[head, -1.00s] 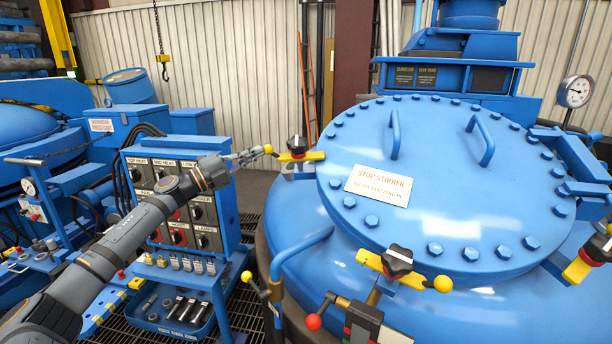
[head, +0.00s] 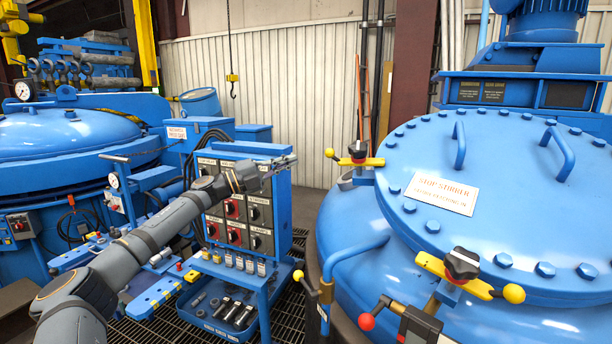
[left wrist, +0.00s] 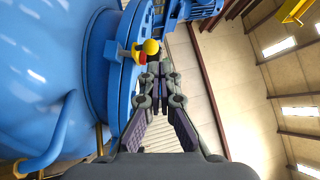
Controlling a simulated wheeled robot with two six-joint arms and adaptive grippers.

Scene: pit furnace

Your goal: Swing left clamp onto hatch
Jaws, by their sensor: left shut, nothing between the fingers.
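The blue hatch (head: 470,200) is a round bolted lid with two handles and a "STOP STIRRER" label. The left clamp (head: 368,161) is a yellow bar with a black knob and a yellow ball end. Its bar reaches the hatch's left rim, and its ball points left, away from the hatch. My left gripper (head: 291,161) is shut and empty, left of the ball, with a gap between them. In the left wrist view the clamp's yellow ball (left wrist: 151,47) and a red part show just beyond the closed fingertips (left wrist: 158,72). My right gripper is out of view.
A second yellow clamp (head: 462,270) sits at the hatch's front edge. A blue pipe handle (head: 350,252) and a red-knobbed lever (head: 367,321) stand in front. A control box (head: 240,210) is behind my left forearm. Another blue furnace lid (head: 60,135) is at left.

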